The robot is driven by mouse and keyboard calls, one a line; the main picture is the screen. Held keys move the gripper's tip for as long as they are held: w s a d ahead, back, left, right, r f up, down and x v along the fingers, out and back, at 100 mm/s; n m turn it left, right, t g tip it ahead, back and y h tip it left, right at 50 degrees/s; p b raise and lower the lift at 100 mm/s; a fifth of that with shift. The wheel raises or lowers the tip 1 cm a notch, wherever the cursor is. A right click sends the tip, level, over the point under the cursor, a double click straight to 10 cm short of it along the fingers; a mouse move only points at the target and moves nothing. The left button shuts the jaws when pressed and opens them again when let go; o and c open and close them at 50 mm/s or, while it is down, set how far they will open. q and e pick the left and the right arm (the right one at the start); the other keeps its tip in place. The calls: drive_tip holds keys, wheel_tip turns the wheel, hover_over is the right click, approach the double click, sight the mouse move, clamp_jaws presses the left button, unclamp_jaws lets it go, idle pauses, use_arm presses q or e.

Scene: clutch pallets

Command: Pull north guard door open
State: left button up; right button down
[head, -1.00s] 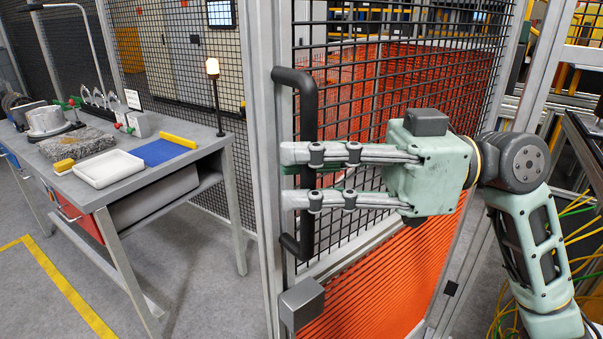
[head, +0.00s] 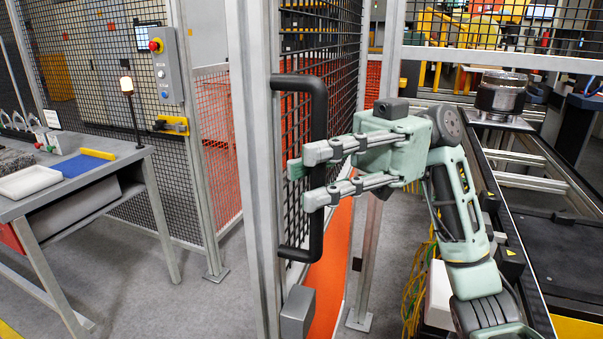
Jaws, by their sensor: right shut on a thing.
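The guard door (head: 345,70) is a black mesh panel in a grey metal frame, standing at a steep angle to my view. Its black, vertical bar handle (head: 318,115) is near the door's left edge. My right gripper (head: 312,178) comes in from the right and is shut on the handle, one finger above the other around mid-height. The part of the handle behind the fingers is hidden. A grey box (head: 298,311) sits low on the door's edge. My left gripper is not in view.
A workbench (head: 62,205) with trays stands at the left. A fixed fence post (head: 196,120) carries a control box (head: 163,65) with a red button. A conveyor (head: 535,185) bearing a dark round part (head: 500,97) is at the right. Yellow cables (head: 415,285) lie near my right arm.

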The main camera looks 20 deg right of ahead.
drive_tip(key=shift+s+d+r, duration=0.1)
drive_tip(key=shift+d+r, duration=0.05)
drive_tip(key=shift+d, duration=0.1)
drive_tip(key=c, duration=2)
unclamp_jaws()
drive_tip(key=v, duration=1.2)
